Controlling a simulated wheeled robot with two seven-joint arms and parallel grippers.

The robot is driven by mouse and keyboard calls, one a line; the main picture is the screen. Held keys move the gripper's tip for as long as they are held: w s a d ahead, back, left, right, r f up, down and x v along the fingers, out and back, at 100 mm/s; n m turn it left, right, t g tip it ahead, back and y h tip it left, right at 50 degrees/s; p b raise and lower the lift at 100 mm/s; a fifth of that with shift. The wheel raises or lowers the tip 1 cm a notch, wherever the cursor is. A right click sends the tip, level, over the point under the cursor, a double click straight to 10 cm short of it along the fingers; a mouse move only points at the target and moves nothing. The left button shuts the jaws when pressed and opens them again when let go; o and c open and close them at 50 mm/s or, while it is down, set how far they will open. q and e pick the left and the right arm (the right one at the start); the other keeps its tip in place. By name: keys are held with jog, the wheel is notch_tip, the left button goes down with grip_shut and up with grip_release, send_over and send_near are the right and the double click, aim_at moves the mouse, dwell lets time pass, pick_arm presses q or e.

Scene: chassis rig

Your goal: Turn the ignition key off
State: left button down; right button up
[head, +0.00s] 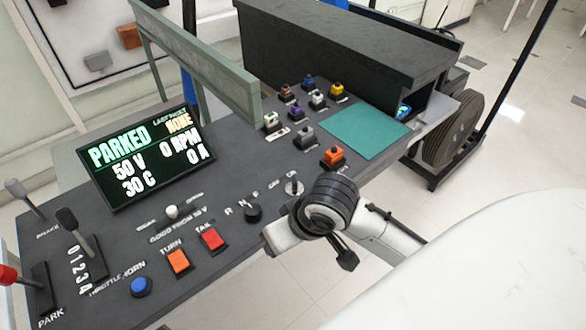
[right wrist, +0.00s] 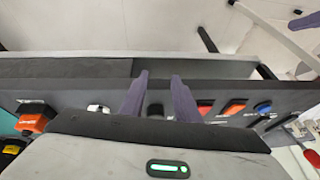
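The ignition key switch (head: 293,187) is a small pale knob on the dark console beside an OFF/ON label in the head view, just above my right arm's black wrist. A pale knob (right wrist: 98,107), which looks like the same switch, is left of the fingers in the right wrist view. Which way the key points is too small to tell. My right gripper (right wrist: 159,76) has two purple-grey fingers, apart and with nothing held. A dark knob (right wrist: 155,108) shows in the gap between them. In the head view the fingers cannot be made out clearly.
A black selector knob (head: 252,211) sits left of the key. Red (head: 212,240), orange (head: 178,261) and blue (head: 141,287) buttons line the front. The display (head: 147,158) reads PARKED, 0 RPM. A green mat (head: 365,130) and several coloured switches are farther back.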

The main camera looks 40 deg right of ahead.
aim_at(295, 179)
jog(key=shift+m+h, duration=0.7)
jog(key=shift+m, duration=0.1)
jog(key=w+d+r, duration=0.1)
jog(key=w+r, duration=0.1)
jog(key=w+d+r, duration=0.2)
jog(key=r, duration=0.1)
jog(key=shift+w+d, duration=0.2)
jog(key=w+d+r+m+h, duration=0.2)
jog(key=w+d+r+m, duration=0.1)
jog(key=d+r, duration=0.35)
jog(key=shift+g, duration=0.3)
jog(key=x, duration=0.9)
jog(key=shift+w+a+f, duration=0.1)
jog(key=shift+a+f, duration=0.1)
jog(key=shift+f, duration=0.15)
jog(key=shift+c, duration=0.2)
grip_shut()
